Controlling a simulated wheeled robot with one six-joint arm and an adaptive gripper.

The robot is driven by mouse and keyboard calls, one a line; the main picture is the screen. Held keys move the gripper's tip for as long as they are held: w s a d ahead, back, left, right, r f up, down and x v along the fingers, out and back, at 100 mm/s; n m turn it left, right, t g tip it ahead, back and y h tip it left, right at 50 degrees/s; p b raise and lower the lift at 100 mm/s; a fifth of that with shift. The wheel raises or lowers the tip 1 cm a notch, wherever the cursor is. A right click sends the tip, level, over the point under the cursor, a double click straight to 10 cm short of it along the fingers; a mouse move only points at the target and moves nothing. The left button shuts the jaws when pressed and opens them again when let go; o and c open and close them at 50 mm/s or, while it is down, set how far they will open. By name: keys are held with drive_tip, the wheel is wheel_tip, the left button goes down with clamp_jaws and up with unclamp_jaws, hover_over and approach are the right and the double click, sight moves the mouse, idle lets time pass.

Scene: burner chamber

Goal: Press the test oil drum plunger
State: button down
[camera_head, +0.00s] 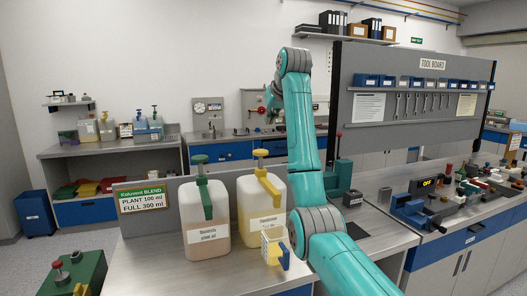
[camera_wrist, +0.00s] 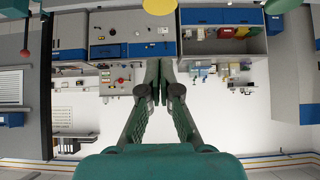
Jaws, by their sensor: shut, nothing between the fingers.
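Two translucent drums with plungers stand on the near bench. The left one (camera_head: 206,240) holds pinkish liquid and has a green plunger (camera_head: 201,177). The right one (camera_head: 258,222) holds pale yellow liquid and has a yellow plunger (camera_head: 262,169). Their labels are too small to read surely, so I cannot tell which is the test oil drum. A cream cup with a blue handle (camera_head: 274,246) is in front of the right drum, by its yellow spout. In the wrist view, my gripper (camera_wrist: 158,67) is shut and empty, its fingertips together, apart from the drums.
A green device with a red knob (camera_head: 340,172) is behind my arm. The right bench holds a blue device with a display (camera_head: 418,207) and several small items. The tool board (camera_head: 410,95) rises behind.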

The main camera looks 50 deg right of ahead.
hover_over(261, 152)
drive_tip(key=f, duration=0.7)
drive_tip(key=shift+s, duration=0.4)
wheel_tip(261, 152, down, 2)
drive_tip(key=shift+f, duration=1)
drive_tip(key=shift+f, duration=2.95)
wheel_tip(261, 152, up, 4)
drive_tip(key=shift+w+r, duration=0.1)
drive_tip(key=shift+r, duration=0.05)
drive_tip(key=v, duration=1)
drive_tip(key=shift+r, duration=0.2)
